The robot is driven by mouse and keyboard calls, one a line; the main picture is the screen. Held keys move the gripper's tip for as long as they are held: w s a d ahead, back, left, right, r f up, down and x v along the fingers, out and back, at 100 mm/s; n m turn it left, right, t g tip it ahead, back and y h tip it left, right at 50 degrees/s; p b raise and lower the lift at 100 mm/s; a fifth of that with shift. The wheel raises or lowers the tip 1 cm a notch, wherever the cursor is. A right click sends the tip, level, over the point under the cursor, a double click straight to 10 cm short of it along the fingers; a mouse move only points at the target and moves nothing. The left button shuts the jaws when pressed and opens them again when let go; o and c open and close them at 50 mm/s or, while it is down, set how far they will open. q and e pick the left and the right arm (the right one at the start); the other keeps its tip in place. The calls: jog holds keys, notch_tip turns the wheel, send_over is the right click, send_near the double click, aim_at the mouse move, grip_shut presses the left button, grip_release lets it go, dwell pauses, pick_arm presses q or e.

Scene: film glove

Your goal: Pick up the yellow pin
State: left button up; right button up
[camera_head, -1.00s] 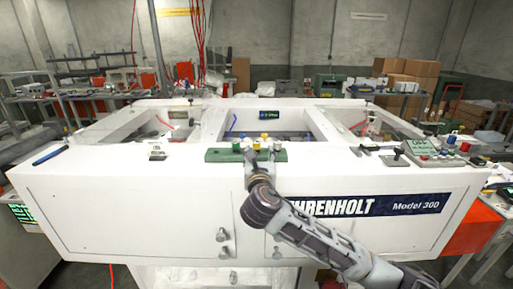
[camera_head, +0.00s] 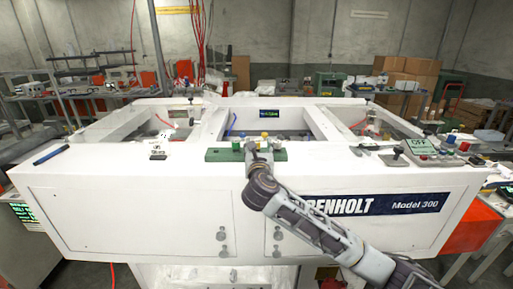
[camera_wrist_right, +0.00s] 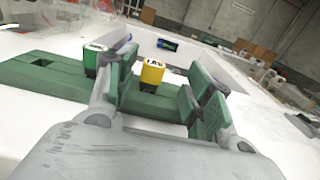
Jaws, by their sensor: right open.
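The yellow pin (camera_wrist_right: 152,74) stands upright in a green block (camera_wrist_right: 48,72), as the right wrist view shows. My right gripper (camera_wrist_right: 160,95) is open, with one finger on each side of the pin. I cannot tell whether either finger touches it. A green pin (camera_wrist_right: 92,58) with a white top stands in the block just left of the gripper. In the head view, my right gripper (camera_head: 258,154) is low over the front of the green block (camera_head: 222,155) and hides part of it. My left gripper is not in view.
The block sits near the front edge of a white machine (camera_head: 110,165) with open wells behind it. A blue pen-like object (camera_head: 51,154) lies at the left. A control panel (camera_head: 430,152) with buttons is at the right. The white top beside the block is mostly clear.

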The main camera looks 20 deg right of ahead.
aim_at(257, 141)
jog(key=shift+a+p+x, duration=0.15)
jog(key=shift+x, duration=0.6)
jog(key=shift+a+p+x, duration=0.15)
jog(key=shift+x, duration=0.6)
jog(key=shift+f+x, duration=0.2)
jog(key=shift+x, duration=0.95)
jog(key=shift+c, duration=0.4)
jog(key=c, duration=1.1)
jog(key=shift+o, duration=0.2)
jog(key=shift+r, duration=0.1)
jog(key=shift+r, duration=4.95)
